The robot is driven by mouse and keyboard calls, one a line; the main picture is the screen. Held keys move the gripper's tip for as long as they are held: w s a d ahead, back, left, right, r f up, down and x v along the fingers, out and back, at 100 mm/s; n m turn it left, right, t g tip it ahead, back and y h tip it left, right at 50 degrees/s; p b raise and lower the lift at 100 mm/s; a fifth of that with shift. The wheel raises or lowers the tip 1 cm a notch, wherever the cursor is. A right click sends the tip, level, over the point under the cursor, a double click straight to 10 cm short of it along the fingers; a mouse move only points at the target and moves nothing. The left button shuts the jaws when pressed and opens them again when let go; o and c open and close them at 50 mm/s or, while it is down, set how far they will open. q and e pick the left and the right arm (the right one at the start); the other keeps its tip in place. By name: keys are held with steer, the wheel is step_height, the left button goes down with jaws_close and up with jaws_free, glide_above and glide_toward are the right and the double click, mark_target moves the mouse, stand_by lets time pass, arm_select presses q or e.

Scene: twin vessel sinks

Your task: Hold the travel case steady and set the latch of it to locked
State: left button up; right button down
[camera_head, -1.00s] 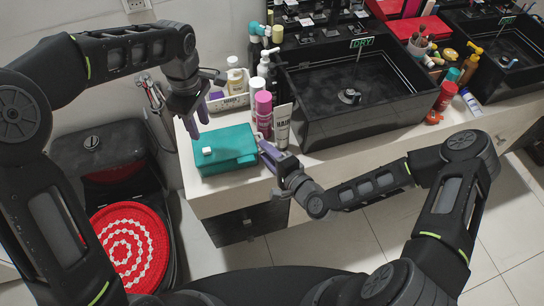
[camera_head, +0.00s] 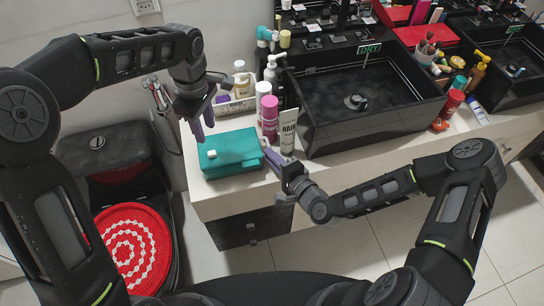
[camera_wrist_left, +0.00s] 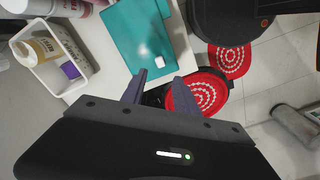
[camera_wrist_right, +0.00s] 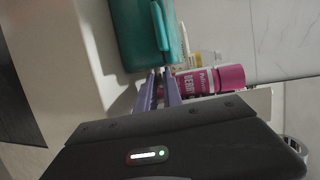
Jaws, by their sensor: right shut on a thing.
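The teal travel case (camera_head: 236,150) lies flat on the white counter near its left end. Its small white latch (camera_head: 212,154) is on the top face, near the left edge; I cannot tell its setting. My left gripper (camera_head: 205,132) is above and behind the latch, fingers pointing down. In the left wrist view its fingers (camera_wrist_left: 158,87) are apart and empty, with the latch (camera_wrist_left: 160,61) just beyond them. My right gripper (camera_head: 268,153) is at the case's right side. In the right wrist view its fingers (camera_wrist_right: 160,72) are shut on the end of the teal handle (camera_wrist_right: 160,27).
A pink bottle (camera_head: 268,120) and white tube (camera_head: 288,131) stand close behind the case. A black vessel sink (camera_head: 360,104) is to the right. A white tray (camera_head: 236,107) with bottles is behind. A black toilet (camera_head: 110,160) stands left, below the counter.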

arm_select(q)
steer(key=shift+c, duration=0.2)
stand_by(0.6)
steer(key=c, duration=0.3)
steer(key=shift+a, duration=0.15)
steer(key=shift+c, duration=0.8)
steer(key=a+f+n, duration=0.1)
steer(key=a, duration=0.2)
steer(key=s+a+f+n+g, duration=0.1)
steer(key=a+f, duration=0.1)
steer(key=a, duration=0.1)
steer(key=a+f+n, duration=0.1)
steer(key=a+f, duration=0.1)
steer(key=a, duration=0.1)
steer(key=shift+s+a, duration=0.15)
steer(key=shift+a, duration=0.2)
jaws_close()
steer(key=s+a+f+n+g+h, duration=0.2)
steer(key=s+a+f+n+h, duration=0.35)
steer(key=a+n, duration=0.35)
steer(key=w+d+r+n+t+h, duration=0.2)
steer(key=r+n+t+h, duration=0.3)
steer(key=n, duration=0.8)
steer(key=shift+w+r+h, duration=0.15)
steer(key=shift+w+h, duration=0.5)
steer(key=shift+w, duration=0.15)
